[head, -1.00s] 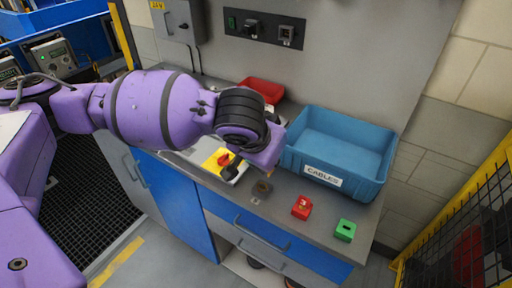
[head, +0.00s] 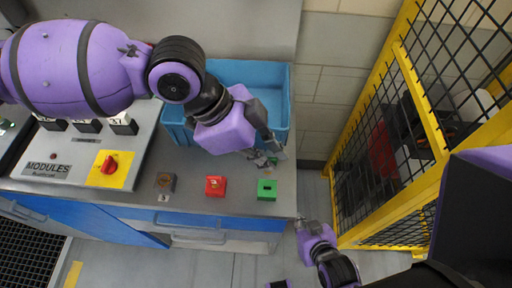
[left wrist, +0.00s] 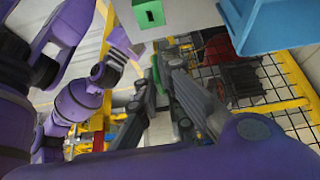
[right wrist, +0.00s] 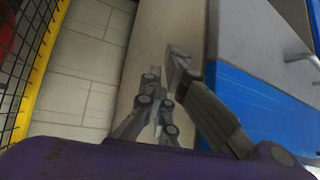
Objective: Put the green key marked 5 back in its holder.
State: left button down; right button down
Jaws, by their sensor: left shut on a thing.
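My left gripper (head: 274,156) is shut on the green key (left wrist: 155,62), which shows as a small green piece between the fingertips in the left wrist view. In the head view the key (head: 273,161) is mostly hidden by the fingers, and its number cannot be read. The green holder (head: 267,190), a small block with a dark slot on top, stands near the bench's front right corner. The key is above and behind it, apart from it. The holder also shows in the left wrist view (left wrist: 149,13). My right gripper (head: 303,226) is beyond the bench's right end, fingertips close together, holding nothing visible.
A red block (head: 215,186) and a brown block (head: 165,182) stand left of the green holder. A blue bin (head: 283,100) is behind them. A panel with a red switch (head: 109,165) lies left. A yellow-framed mesh fence (head: 346,170) stands right of the bench.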

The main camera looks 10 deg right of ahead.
pick_arm(q)
jog(key=shift+s+r, duration=0.1)
jog(key=shift+s, duration=0.3)
jog(key=shift+w, duration=0.1)
jog(key=shift+f, duration=0.35)
notch_tip(320, 180, down, 3)
jog(key=shift+r, duration=0.2)
notch_tip(320, 180, down, 2)
jog(key=shift+f+b, duration=0.25)
jog(key=shift+b, duration=0.15)
pick_arm(e)
jog(key=s, duration=0.1)
jog(key=s+f, duration=0.2)
jog(key=shift+d+g, duration=0.3)
jog(key=shift+d, duration=0.05)
pick_arm(q)
jog(key=shift+p, duration=0.35)
pick_arm(e)
jog(key=shift+w+r, duration=0.65)
jog(key=shift+r, duration=0.1)
dwell(0.3)
